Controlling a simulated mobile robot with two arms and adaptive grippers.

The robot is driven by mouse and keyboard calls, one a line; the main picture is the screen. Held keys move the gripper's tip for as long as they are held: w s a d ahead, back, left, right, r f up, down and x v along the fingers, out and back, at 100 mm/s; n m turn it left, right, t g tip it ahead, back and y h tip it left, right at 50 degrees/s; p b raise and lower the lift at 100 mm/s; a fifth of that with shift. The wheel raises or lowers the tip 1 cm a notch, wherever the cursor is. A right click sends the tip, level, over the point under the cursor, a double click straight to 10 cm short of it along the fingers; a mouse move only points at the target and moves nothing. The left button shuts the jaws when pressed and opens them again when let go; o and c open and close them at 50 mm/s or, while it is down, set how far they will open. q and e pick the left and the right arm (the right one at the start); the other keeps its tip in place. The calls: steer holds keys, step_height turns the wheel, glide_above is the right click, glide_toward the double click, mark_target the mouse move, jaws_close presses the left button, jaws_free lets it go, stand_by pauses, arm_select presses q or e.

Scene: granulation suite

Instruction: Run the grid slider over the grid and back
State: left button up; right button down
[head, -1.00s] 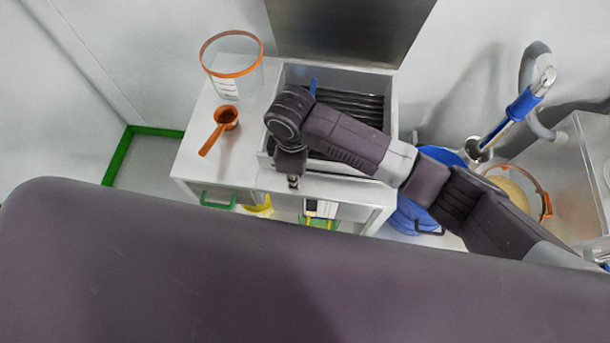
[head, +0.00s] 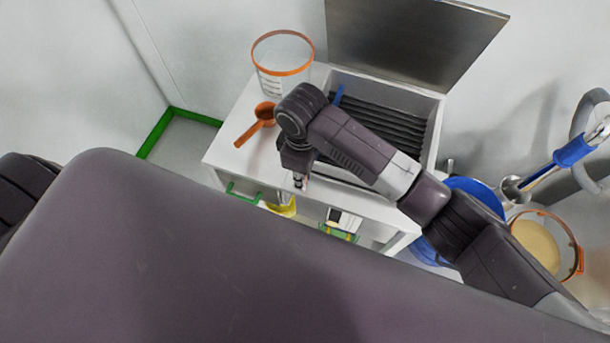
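The grid is a bank of dark parallel slats (head: 390,124) in an open metal box on a white cart. A narrow blue piece (head: 338,95) stands at the box's back left; it may be the grid slider's handle, but I cannot tell. My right arm reaches in from the right across the front of the box and hides part of the grid. My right gripper (head: 299,181) points down by the box's front left corner. It is small and mostly hidden, so its opening and any hold are unclear. My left gripper is out of view.
A raised metal lid (head: 410,38) stands behind the box. An orange scoop (head: 256,124) and a clear orange-rimmed container (head: 283,68) sit on the cart's left. A blue tub (head: 470,195) and another orange-rimmed container (head: 543,243) are at right. My own dark body fills the foreground.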

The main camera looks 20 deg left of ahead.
steer(key=shift+r, duration=0.1)
steer(key=shift+d+r+p, duration=0.1)
steer(key=shift+d+p, duration=0.35)
steer(key=shift+p, duration=0.25)
steer(key=d+p, duration=0.4)
steer(key=d, duration=0.1)
steer(key=shift+w+d, duration=0.15)
steer(key=shift+d, duration=0.1)
steer(key=shift+d+p, duration=1.5)
steer(key=shift+d, duration=0.9)
steer(key=shift+w+d+p, duration=0.1)
steer(key=shift+d+p, duration=0.6)
steer(key=shift+d, duration=0.65)
